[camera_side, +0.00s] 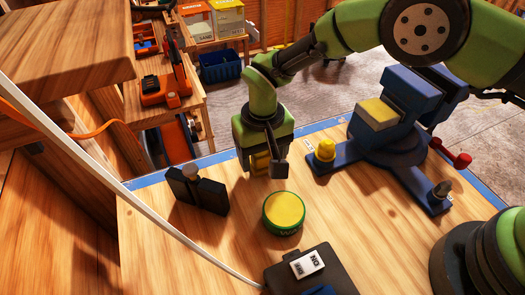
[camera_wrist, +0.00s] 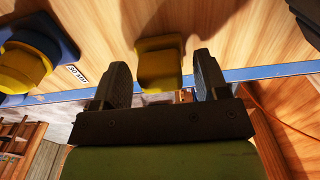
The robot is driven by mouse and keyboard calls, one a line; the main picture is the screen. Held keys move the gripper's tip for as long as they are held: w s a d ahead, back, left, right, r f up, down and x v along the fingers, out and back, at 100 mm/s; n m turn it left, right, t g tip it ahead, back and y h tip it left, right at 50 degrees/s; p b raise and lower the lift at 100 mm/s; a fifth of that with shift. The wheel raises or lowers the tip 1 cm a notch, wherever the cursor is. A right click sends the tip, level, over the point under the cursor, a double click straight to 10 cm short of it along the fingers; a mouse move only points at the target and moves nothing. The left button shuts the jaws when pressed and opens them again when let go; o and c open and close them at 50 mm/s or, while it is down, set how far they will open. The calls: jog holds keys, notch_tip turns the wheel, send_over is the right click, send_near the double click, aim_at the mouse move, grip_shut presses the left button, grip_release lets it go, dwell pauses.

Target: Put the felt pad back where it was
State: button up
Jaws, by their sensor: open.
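My gripper (camera_side: 270,168) points down near the far edge of the wooden bench, with its jaws apart. In the wrist view my gripper (camera_wrist: 161,64) has one dark finger on each side of a yellow block (camera_wrist: 159,66). This block shows partly behind my fingers in the side view (camera_side: 260,163). I cannot tell whether a finger touches it. Another yellow block (camera_side: 377,113) sits on the blue vise (camera_side: 415,92). Neither block is labelled, so I cannot tell for certain which is the felt pad.
A green tin with a yellow top (camera_side: 284,210) stands in front of my gripper. A black two-part block (camera_side: 196,190) is left. A yellow knob (camera_side: 325,150) on the vise's base is close on the right. A black switch box (camera_side: 310,270) is at the front. A white cable crosses the left.

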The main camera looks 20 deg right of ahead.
jog(key=shift+r, duration=0.15)
notch_tip(320, 180, up, 12)
dwell(0.3)
